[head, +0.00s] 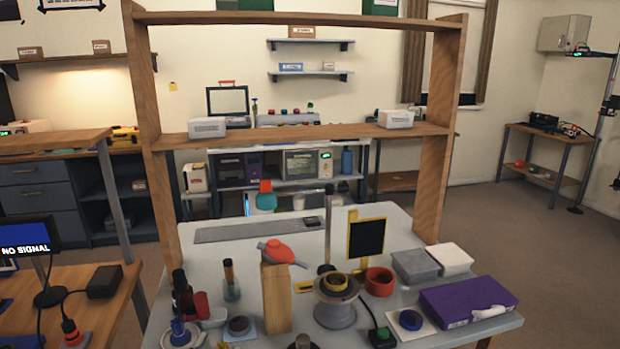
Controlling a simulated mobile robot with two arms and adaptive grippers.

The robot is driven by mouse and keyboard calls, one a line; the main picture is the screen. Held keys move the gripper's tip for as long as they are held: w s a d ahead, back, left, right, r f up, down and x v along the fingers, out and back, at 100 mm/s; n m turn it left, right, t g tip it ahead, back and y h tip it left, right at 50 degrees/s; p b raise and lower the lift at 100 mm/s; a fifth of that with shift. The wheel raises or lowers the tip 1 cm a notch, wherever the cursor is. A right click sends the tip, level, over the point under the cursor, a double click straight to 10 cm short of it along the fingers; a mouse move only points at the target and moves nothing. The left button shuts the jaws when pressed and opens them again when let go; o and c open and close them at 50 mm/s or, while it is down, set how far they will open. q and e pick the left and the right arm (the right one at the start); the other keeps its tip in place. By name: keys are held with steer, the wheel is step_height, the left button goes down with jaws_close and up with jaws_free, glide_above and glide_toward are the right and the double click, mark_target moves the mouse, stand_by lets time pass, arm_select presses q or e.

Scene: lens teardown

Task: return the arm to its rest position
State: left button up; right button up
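Neither of my arms or grippers shows in the head view. The grey workbench (385,225) stands in front of me. On it a grey flared stand (335,313) carries a brass-coloured ring (337,282). A red ring-shaped cup (379,281) is to its right. A wooden block (276,302) stands upright to its left, with a red and grey rounded object (281,253) on top. A dark disc (239,325) lies on a small pale blue mat, and a blue-topped round piece (410,320) lies on a white square.
A tall wooden frame (440,170) with a crossbar shelf spans the bench. A purple box (468,301), a grey bin (415,266) and a white bin (451,258) fill the right.

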arm_select(q)
steer(key=s+a+f+n+g, duration=0.2)
steer(key=s+f+g, duration=0.4)
steer(key=s+f, duration=0.5)
steer(key=s+a+f+n+g, duration=0.1)
steer(key=s+f+g, duration=0.6)
steer(key=s, duration=0.7)
step_height(320, 180, down, 26)
steer(key=s+g, duration=0.1)
steer(key=s+a+f+g+p, duration=0.1)
steer(key=s+a+f, duration=0.2)
steer(key=s+f, duration=1.2)
steer(key=shift+s+f+y, duration=0.25)
steer(key=shift+s+y, duration=0.15)
steer(key=shift+s, duration=0.5)
